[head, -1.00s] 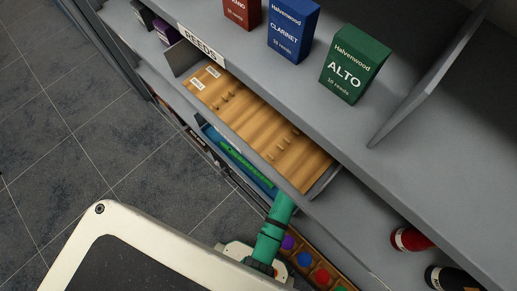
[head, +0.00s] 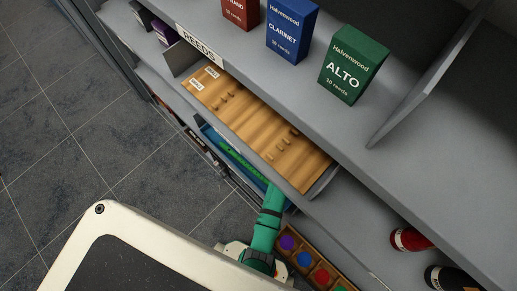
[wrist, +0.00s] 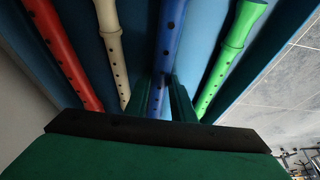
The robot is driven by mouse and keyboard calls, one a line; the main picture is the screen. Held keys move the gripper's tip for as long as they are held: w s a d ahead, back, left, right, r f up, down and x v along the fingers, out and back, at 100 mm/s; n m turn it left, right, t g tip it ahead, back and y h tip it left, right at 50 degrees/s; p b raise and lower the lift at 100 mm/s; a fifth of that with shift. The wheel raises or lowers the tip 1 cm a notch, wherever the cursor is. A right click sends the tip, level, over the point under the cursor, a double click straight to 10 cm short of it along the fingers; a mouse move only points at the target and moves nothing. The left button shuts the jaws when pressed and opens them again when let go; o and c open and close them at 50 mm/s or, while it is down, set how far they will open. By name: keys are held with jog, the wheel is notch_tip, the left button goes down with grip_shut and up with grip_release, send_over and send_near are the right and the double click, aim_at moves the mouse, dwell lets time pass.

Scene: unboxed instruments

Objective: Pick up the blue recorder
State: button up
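The blue recorder (wrist: 173,38) lies in the middle of a row of recorders in the wrist view, its finger holes facing the camera. My gripper (wrist: 161,80) has its green fingers one on each side of the blue recorder's lower part. The fingers look apart, and I cannot tell whether they touch it. In the head view my green arm reaches in under the shelf, and my gripper and the blue recorder are hidden there.
A red recorder (wrist: 65,52) and a cream recorder (wrist: 113,50) lie to the left, a green recorder (wrist: 228,55) close on the right. Above is an open wooden reed drawer (head: 250,118). A box of coloured discs (head: 333,287) sits beside my arm.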

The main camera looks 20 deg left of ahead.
grip_shut()
jog(key=shift+r, duration=0.1)
